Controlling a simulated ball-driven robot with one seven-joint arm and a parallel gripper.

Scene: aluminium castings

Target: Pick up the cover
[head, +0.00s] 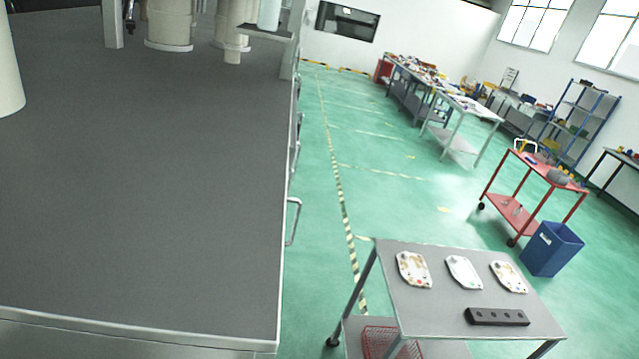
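Three flat, pale plates with rounded corners lie in a row on a small grey trolley table (440,305) at the lower right. They are the left plate (413,269), the middle plate (464,272) and the right plate (508,276). The left and right ones carry brownish and coloured marks; the middle one is whiter. I cannot tell whether any of them is the cover, and I see nothing else that is clearly a cover. My gripper does not show in the head view.
A large grey worktop (150,200) fills the left, bare in its middle. A dark block with holes (497,317) lies on the trolley table. A red trolley (512,211), a blue bin (552,249) and cluttered benches stand farther right. Green floor (385,205) lies open between.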

